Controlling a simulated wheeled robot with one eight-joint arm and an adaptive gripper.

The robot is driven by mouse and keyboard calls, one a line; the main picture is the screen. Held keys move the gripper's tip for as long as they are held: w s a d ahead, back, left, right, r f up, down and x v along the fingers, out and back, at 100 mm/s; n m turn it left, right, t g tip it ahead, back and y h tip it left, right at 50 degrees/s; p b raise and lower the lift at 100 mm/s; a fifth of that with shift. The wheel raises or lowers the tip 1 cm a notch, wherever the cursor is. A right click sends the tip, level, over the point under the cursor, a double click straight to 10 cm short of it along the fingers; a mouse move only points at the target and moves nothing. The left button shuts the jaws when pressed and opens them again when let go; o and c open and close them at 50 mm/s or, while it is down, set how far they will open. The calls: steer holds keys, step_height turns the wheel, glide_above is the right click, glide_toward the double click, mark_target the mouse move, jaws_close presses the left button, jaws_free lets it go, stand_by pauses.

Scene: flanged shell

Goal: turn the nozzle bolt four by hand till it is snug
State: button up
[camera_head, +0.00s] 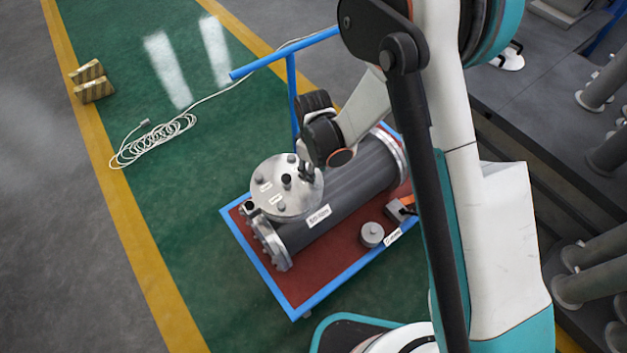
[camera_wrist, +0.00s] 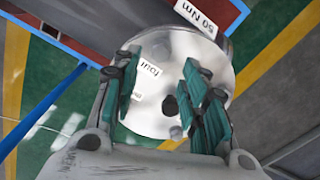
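A silver round nozzle cover (camera_head: 283,205) tops a grey flanged shell (camera_head: 350,193). In the head view it has several small upright bolts around its edge and a dark stub (camera_head: 286,181) near its middle. My gripper (camera_head: 305,174) is over the cover's right edge. In the wrist view my gripper (camera_wrist: 161,72) is open, its teal-padded fingers wide apart over the silver cover (camera_wrist: 150,115). A white label (camera_wrist: 149,67), upside down and seeming to read "four", shows between the fingers, with the dark stub (camera_wrist: 170,105) near the right finger. Bolt four itself is not clearly visible, perhaps hidden by a finger.
The shell lies on a red-topped, blue-edged cart (camera_head: 300,287) with a blue handle (camera_head: 285,53). A grey round part (camera_head: 372,234) and an orange-and-dark tool (camera_head: 399,210) lie on it. A white cable (camera_head: 150,145) is coiled on the green floor.

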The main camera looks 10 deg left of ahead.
steer(key=shift+f+b, duration=0.65)
steer(key=shift+f, duration=1.7)
jaws_close()
